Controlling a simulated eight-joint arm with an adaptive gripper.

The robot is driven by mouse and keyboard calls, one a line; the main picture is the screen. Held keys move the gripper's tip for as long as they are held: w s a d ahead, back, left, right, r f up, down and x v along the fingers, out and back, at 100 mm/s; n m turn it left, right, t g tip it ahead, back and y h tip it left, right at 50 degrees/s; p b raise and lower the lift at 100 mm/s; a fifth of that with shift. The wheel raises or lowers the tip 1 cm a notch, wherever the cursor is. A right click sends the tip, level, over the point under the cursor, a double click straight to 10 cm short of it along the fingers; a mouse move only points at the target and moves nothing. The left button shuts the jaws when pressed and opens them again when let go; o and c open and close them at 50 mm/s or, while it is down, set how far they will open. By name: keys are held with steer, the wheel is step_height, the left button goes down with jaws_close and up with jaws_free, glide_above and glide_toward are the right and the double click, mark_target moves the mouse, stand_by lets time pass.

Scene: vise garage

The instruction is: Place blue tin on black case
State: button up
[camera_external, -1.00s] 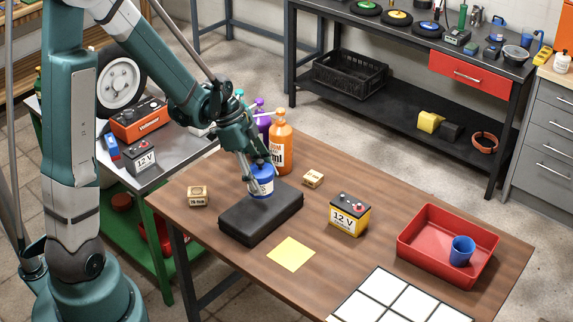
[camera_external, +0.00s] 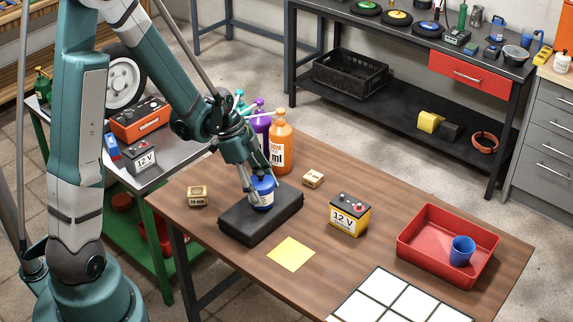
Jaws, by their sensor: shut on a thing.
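The blue tin (camera_external: 263,196), with a white label band, is upright over the middle of the black case (camera_external: 243,229). Its bottom appears to touch the case's top, though the view does not show this clearly. The black case lies flat near the left side of the wooden table. My gripper (camera_external: 260,184) reaches down from the upper left and is shut on the tin. Its fingers cover part of the tin.
An orange bottle (camera_external: 281,142) and a purple bottle (camera_external: 262,134) stand behind the gripper. Small boxes (camera_external: 197,196) (camera_external: 313,179) flank the case. A yellow battery (camera_external: 349,215), a yellow note (camera_external: 291,253) and a red tray (camera_external: 447,245) with a blue cup (camera_external: 461,250) are to the right.

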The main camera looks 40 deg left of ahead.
steer(key=shift+f, duration=0.3)
steer(key=shift+f, duration=0.15)
steer(key=o, duration=1.2)
steer(key=shift+r, duration=0.2)
steer(key=shift+p+v, duration=0.75)
steer(key=shift+v, duration=5.2)
steer(key=shift+s, duration=0.15)
